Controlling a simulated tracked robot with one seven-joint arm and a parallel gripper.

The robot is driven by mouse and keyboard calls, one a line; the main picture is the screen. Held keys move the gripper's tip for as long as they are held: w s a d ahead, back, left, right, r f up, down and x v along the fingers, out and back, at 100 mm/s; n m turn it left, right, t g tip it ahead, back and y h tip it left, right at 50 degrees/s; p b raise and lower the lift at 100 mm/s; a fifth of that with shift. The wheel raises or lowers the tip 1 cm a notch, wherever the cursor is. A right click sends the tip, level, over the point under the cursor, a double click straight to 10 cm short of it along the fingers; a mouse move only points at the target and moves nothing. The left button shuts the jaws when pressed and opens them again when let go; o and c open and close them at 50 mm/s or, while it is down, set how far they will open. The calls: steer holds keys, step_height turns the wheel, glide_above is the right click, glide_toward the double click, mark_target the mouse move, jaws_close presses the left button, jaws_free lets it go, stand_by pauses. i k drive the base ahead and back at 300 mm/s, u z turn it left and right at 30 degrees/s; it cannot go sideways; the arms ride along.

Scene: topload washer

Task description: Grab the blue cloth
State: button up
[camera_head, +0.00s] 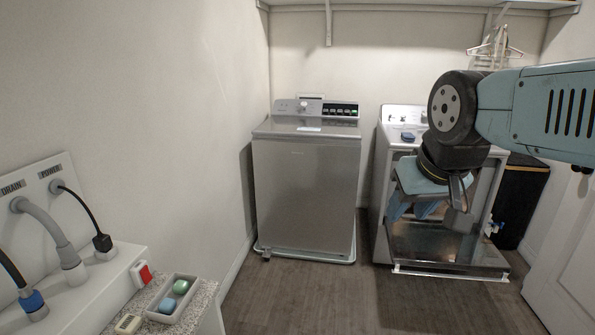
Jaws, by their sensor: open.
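Blue cloth-like material (397,207) shows at the front of the right-hand machine, beside and below my wrist. A second blue patch (428,209) shows just right of it. I cannot tell whether they are one cloth, and my arm hides part of the area. My gripper (459,216) hangs down in front of that machine, to the right of the blue material. It is open, and I see nothing held in it. I cannot tell how far it is in depth from the blue material.
A closed grey topload washer (305,190) stands in the middle. The white machine (398,128) to its right has a small dark blue item (408,136) on top. A counter (205,286) with a soap tray (173,299) is at lower left. The middle floor (330,295) is clear.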

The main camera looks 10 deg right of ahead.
mark_target(407, 136)
steer(key=u, duration=0.05)
steer(key=i, duration=3.55)
steer(key=z, duration=2.3)
